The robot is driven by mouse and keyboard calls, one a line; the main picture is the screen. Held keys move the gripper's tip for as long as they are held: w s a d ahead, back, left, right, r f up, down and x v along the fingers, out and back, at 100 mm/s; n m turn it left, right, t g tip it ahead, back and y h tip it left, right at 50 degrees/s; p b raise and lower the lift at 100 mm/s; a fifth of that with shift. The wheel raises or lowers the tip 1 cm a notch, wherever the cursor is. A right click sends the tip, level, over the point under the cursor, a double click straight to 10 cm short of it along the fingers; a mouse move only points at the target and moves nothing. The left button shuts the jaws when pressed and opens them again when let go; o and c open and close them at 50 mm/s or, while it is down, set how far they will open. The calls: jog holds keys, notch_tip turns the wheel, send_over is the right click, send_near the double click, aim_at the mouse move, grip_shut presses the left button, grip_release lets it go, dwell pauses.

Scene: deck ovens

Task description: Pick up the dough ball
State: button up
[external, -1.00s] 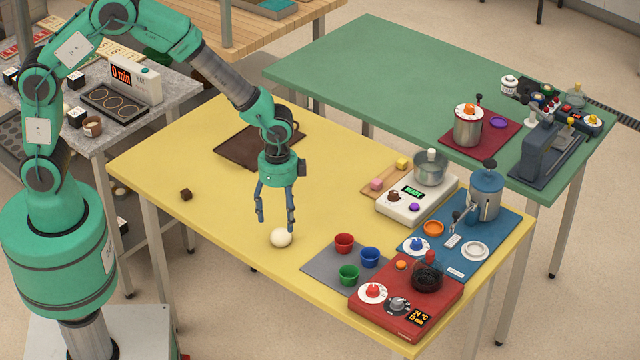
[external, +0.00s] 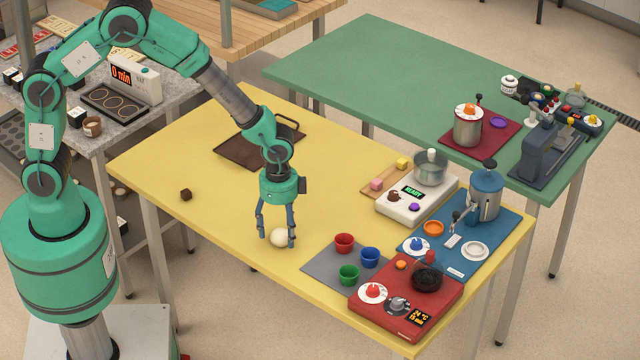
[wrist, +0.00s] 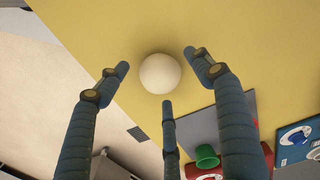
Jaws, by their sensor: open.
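The dough ball (external: 280,238) is a cream-white sphere resting on the yellow table (external: 335,165) near its front edge. My gripper (external: 277,240) is open and lowered over it, with fingers on either side of the ball. In the wrist view the dough ball (wrist: 160,73) lies between the spread fingertips of my gripper (wrist: 160,80), with a visible gap at the left and right fingers. A third finger's tip is just below the ball in that view; I cannot tell whether it touches.
A grey mat (external: 320,268) with red, blue and green cups lies just right of the ball. A red appliance (external: 420,310) and a blue board (external: 490,240) stand farther right. The table's middle is clear.

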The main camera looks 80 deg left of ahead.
jog(key=shift+f, duration=0.35)
dwell(0.3)
jog(key=c, duration=1.2)
